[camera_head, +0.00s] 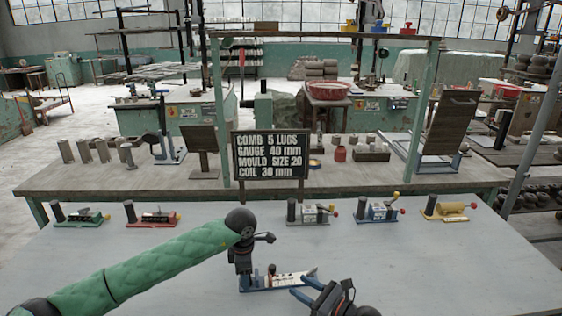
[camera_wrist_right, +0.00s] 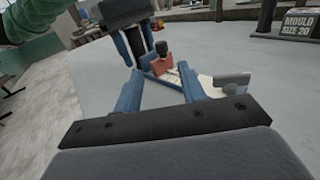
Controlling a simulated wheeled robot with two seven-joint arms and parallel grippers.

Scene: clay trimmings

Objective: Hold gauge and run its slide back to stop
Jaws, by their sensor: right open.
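The gauge (camera_head: 285,281) lies on the near grey table, with a pale plate on a blue base. Its small reddish slide block with a dark knob (camera_wrist_right: 163,62) shows in the right wrist view, towards the end by my left gripper. My left gripper (camera_head: 243,272) points down at the gauge's left end, its blue fingers on both sides of a dark upright post (camera_wrist_right: 136,45); it appears closed on that post. My right gripper (camera_head: 303,287) is open and empty, just in front of the gauge; its blue fingers (camera_wrist_right: 160,92) point at the slide block from the near side, apart from it.
Several similar gauges stand along the table's back edge: green (camera_head: 82,217), red (camera_head: 152,217), grey (camera_head: 313,213), blue (camera_head: 378,211) and yellow (camera_head: 450,208). A black sign (camera_head: 270,155) stands behind them, reading gauge 40 mm. The table's right part is clear.

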